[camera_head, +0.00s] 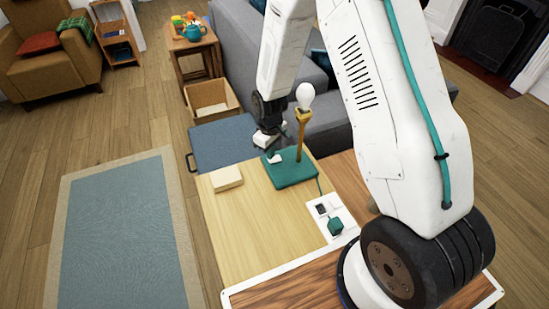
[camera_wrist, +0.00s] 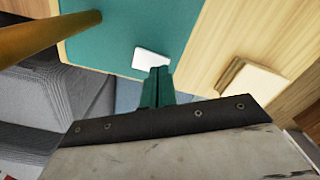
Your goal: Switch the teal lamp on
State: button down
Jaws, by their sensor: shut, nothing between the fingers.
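The teal lamp (camera_head: 293,172) stands upright on the light wooden table. It has a flat teal base, a brass stem and a bare white bulb (camera_head: 305,96). I cannot tell whether the bulb glows. A small white switch (camera_head: 274,159) sits on the base; it also shows in the wrist view (camera_wrist: 152,59). My gripper (camera_head: 272,147) is over the far left side of the base, near the switch. In the wrist view its teal fingers (camera_wrist: 158,80) are shut and empty, with their tips beside the switch. I cannot tell whether they touch it.
A cream block (camera_head: 227,179) lies on the table (camera_head: 240,235) left of the lamp. A cord runs from the lamp to a teal plug (camera_head: 336,226) at a white socket plate. A grey sofa (camera_head: 238,50) stands behind. The table's near left part is clear.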

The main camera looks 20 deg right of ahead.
jog(key=shift+f, duration=0.5)
dwell(0.3)
jog(key=shift+r, duration=3.5)
jog(key=s+d+r+m, duration=0.1)
jog(key=s+r, duration=0.4)
jog(key=r, duration=0.6)
jog(key=s+r+m, duration=0.1)
jog(key=s+r, duration=0.5)
jog(key=r, duration=0.5)
jog(key=s+r+m, duration=0.1)
jog(key=s+r, duration=0.2)
jog(key=s, duration=0.3)
jog(key=s+d+r+m, duration=0.1)
jog(key=s+r, duration=0.2)
jog(key=s, duration=0.3)
jog(key=s+d+r+m+t, duration=0.1)
jog(key=s+r+m, duration=0.1)
jog(key=s, duration=0.5)
jog(key=shift+r, duration=0.4)
